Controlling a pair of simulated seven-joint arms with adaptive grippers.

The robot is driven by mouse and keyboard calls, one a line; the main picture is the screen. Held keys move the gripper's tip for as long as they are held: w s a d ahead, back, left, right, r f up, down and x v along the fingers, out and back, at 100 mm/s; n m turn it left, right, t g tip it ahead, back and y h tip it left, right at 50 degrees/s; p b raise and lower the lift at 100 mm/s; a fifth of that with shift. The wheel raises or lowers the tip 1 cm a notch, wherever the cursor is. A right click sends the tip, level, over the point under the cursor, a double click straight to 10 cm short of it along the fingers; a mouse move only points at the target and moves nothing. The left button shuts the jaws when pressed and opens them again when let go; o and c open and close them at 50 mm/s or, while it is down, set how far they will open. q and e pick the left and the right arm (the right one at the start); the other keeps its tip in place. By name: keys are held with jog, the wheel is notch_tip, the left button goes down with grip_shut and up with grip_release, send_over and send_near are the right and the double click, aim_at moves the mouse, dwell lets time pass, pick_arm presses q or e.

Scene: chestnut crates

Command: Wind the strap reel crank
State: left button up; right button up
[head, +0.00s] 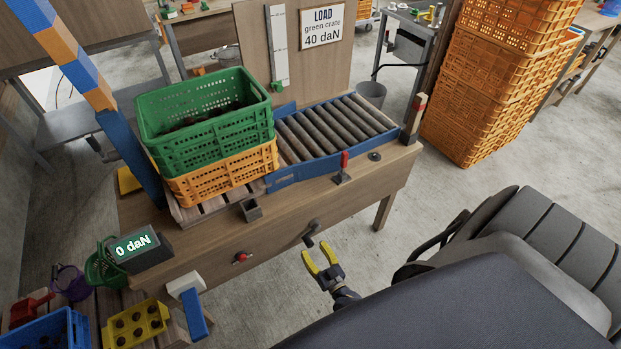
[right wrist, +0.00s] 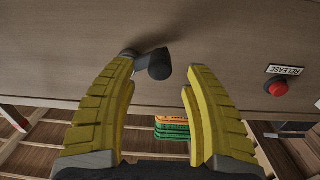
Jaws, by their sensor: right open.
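The strap reel crank (head: 312,234) is a dark handle on the front board of the wooden bench (head: 218,248). In the right wrist view the crank (right wrist: 155,64) shows its knob beyond and between my fingertips. My right gripper (head: 319,256) has yellow fingers and is open and empty, just in front of the crank. The fingers (right wrist: 161,68) stand either side of the knob in that view; I cannot tell whether they touch it. A display (head: 134,244) reads 0 daN. A green crate (head: 209,140) sits on an orange crate (head: 229,171) on the bench. My left gripper is not in view.
A red release button (head: 242,257) is left of the crank; its label shows in the right wrist view (right wrist: 285,70). A roller track (head: 335,128) and a red-handled lever (head: 344,168) are on the bench. Orange crates (head: 490,90) are stacked at right.

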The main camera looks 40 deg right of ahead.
jog(key=shift+w+d, duration=0.2)
jog(key=shift+w, duration=1.2)
grip_shut()
